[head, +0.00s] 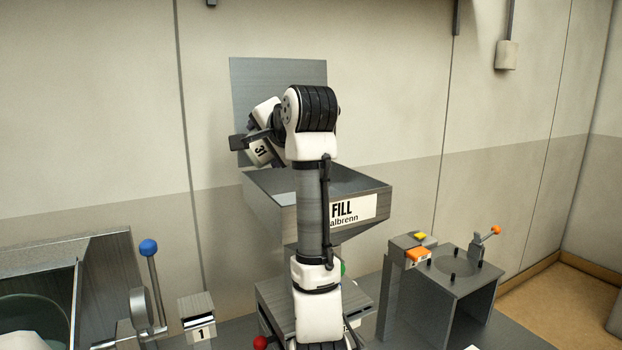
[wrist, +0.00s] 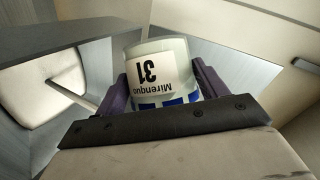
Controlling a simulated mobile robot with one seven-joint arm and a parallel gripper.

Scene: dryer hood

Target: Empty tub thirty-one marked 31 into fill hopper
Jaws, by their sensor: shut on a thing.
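Tub thirty-one (head: 260,152) is a small white tub with a black 31, held tilted above the left rear part of the fill hopper. In the wrist view the tub (wrist: 160,72) sits between the purple fingers, its 31 and "Mirenquo" upside down, with blue marks at the near end. My gripper (head: 252,143) is shut on it; the wrist view shows my gripper (wrist: 162,88) gripping both sides. The grey fill hopper (head: 268,208) has a white FILL label and an open top. My arm hides its middle. The tub's mouth and contents cannot be made out.
A grey plate (head: 250,75) stands on the wall behind the hopper. A blue-knobbed lever (head: 149,248) and a block marked 1 (head: 197,318) are at lower left. A grey stand (head: 440,300) with orange and yellow pieces is at right.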

